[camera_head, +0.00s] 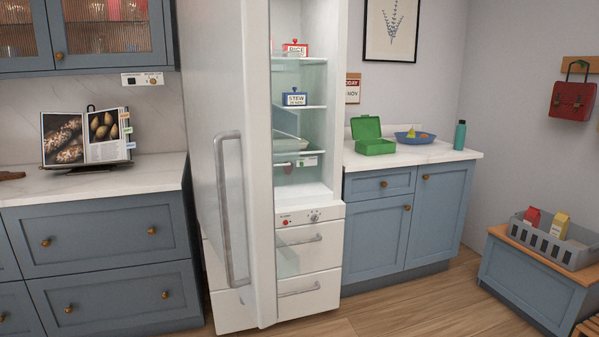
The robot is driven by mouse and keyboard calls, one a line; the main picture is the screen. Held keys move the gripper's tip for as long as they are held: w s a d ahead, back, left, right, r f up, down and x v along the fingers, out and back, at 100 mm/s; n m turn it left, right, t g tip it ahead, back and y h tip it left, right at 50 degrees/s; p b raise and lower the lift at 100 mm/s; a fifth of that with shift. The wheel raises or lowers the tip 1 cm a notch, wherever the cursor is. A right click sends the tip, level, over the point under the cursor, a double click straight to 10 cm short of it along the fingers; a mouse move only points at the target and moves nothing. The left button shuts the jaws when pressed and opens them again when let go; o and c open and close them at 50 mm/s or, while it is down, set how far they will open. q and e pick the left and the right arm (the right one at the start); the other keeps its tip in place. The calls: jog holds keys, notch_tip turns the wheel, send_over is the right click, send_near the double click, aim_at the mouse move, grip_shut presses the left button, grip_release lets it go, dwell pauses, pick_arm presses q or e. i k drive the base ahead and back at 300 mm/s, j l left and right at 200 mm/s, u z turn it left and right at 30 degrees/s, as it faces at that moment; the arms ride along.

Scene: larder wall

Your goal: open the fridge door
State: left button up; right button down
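The white fridge (335,60) stands in the middle of the camera_head view. Its door (215,90) is swung partly open toward me, hinged on the left, with a long grey vertical handle (224,210) on its outer face. Through the gap I see lit shelves with a red-labelled box (296,49) on top and a blue box labelled stew (294,98) below it. Drawers (308,240) show in the lower part. The door hides the left part of the interior. Neither of my grippers shows in the view.
Blue counters stand left (100,235) and right (400,215) of the fridge. The right one bears an open green lunchbox (372,146), a blue bowl (414,138) and a teal bottle (459,135). A grey crate (560,248) sits on a low bench.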

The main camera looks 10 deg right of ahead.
aim_at(226, 54)
jog(key=i+l+u, duration=0.25)
jog(key=i+l, duration=0.7)
